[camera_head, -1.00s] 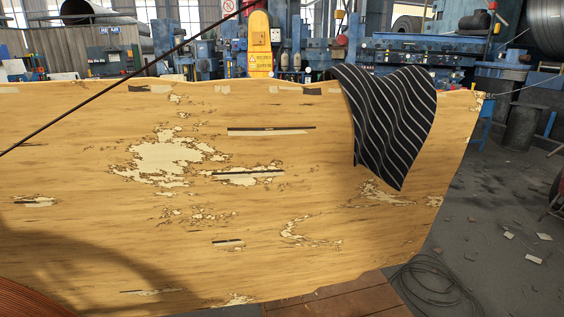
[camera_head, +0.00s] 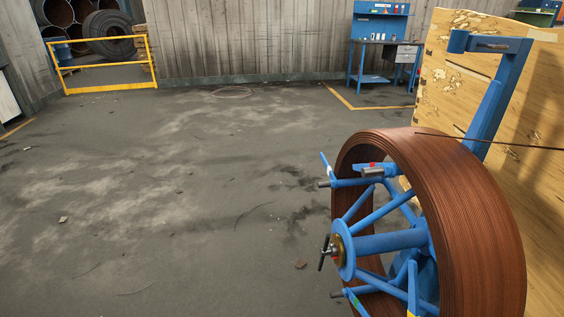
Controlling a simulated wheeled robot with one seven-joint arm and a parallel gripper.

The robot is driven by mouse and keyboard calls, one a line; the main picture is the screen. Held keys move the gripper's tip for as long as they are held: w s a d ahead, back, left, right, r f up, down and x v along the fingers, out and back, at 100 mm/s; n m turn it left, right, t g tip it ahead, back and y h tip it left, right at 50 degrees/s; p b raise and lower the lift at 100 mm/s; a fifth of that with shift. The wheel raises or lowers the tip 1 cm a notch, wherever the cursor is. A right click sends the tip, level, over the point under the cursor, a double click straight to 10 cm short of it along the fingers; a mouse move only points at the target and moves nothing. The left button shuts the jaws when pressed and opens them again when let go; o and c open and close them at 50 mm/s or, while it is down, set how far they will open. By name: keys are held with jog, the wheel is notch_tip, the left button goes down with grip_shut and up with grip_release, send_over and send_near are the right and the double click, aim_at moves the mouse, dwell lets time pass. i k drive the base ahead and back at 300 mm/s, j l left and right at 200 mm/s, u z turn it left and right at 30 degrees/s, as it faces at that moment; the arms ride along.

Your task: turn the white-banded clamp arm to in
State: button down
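A large reel of reddish-brown wire (camera_head: 475,215) stands at the lower right, around a blue spoked frame (camera_head: 390,241) with a hub and a small dark handle (camera_head: 325,253) at its near side. Several short blue arms sit around the frame. The top one (camera_head: 370,169) carries a red mark and a pale part. A thin upper-left arm (camera_head: 327,167) has a small pale patch that may be a white band. A lower arm (camera_head: 355,302) shows a green mark, and another (camera_head: 412,300) shows yellow at the bottom edge. I cannot tell for sure which is white-banded. My gripper is not in view.
A blue post (camera_head: 495,105) rises behind the reel beside a wooden panel (camera_head: 450,85). A blue workbench (camera_head: 380,55) and a yellow barrier (camera_head: 100,65) stand at the back. The concrete floor (camera_head: 180,200) left of the reel is mostly open.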

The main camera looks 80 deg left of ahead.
aim_at(330, 174)
jog(key=u, duration=1.9)
jog(key=i+j+z, duration=0.25)
jog(key=i+j, duration=0.4)
jog(key=i, duration=0.25)
jog(key=i+j+z, duration=0.2)
jog(key=i+j, duration=0.65)
jog(key=i+j+z, duration=0.25)
jog(key=i+j, duration=0.55)
jog(key=j, duration=0.15)
